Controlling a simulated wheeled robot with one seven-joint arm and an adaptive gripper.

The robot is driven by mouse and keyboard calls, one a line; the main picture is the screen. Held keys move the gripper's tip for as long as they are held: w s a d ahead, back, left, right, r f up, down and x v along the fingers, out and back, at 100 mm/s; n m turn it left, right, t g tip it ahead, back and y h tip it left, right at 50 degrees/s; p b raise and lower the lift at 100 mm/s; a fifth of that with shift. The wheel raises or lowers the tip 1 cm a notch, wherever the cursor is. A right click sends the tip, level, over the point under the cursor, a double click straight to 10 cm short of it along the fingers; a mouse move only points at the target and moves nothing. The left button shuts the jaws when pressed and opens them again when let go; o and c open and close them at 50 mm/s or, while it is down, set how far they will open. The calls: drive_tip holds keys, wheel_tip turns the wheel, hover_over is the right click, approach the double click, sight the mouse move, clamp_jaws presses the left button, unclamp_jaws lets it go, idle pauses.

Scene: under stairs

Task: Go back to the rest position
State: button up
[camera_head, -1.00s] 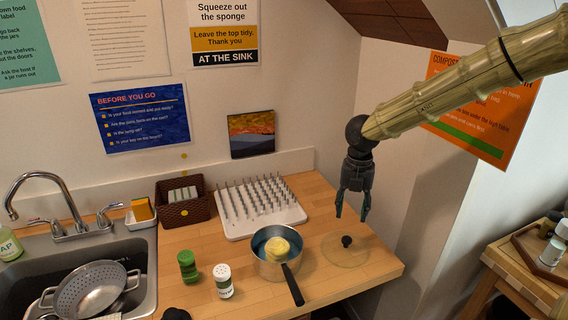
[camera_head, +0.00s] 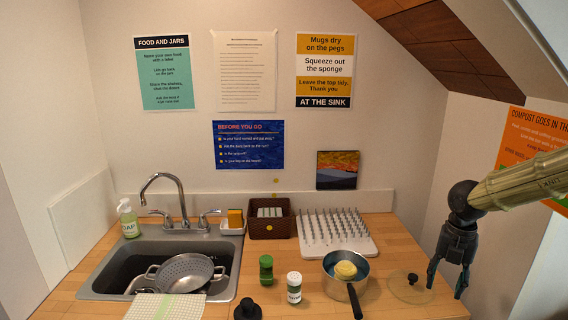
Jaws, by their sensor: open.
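My gripper (camera_head: 447,281) hangs at the right, pointing down with its two dark fingers apart and nothing between them. It is in front of the right wall, and its fingertips show just right of a glass lid (camera_head: 411,290) with a black knob. A saucepan (camera_head: 345,281) with a black handle stands on the wooden counter left of the lid. A round yellow thing (camera_head: 345,269) sits in the pan. My gripper appears clear of both the pan and the lid.
The sink (camera_head: 112,270) at the left holds a colander (camera_head: 186,272). A peg rack (camera_head: 368,249), a brown basket (camera_head: 270,229), a green jar (camera_head: 266,268) and a white-topped shaker (camera_head: 294,287) stand on the counter. The right wall and sloped ceiling (camera_head: 480,45) flank my arm.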

drive_tip(key=s+f+n+t+h, duration=0.1)
drive_tip(key=s+f+n+h, duration=0.3)
drive_tip(key=f+n, duration=0.8)
drive_tip(key=s+f+n+t+h, duration=0.15)
drive_tip(key=s+f+n, duration=0.35)
drive_tip(key=f+n, duration=0.65)
drive_tip(key=s+a+f+n+y, duration=0.1)
drive_tip(key=s+a+f+n, duration=0.4)
drive_tip(key=s, duration=0.3)
drive_tip(key=s+a+f+n+g+y, duration=0.1)
drive_tip(key=s+a+f+n+y, duration=0.1)
drive_tip(key=s+a+f+n, duration=0.4)
drive_tip(key=s+a+f+n+g+y, duration=0.1)
drive_tip(key=s+a+f+n+y, duration=0.1)
drive_tip(key=s+a+f+n, duration=0.3)
drive_tip(key=s+a+n, duration=0.1)
drive_tip(key=s+n, duration=0.2)
drive_tip(key=s, duration=0.3)
drive_tip(key=shift+s+a+f, duration=0.25)
drive_tip(key=shift+f, duration=0.15)
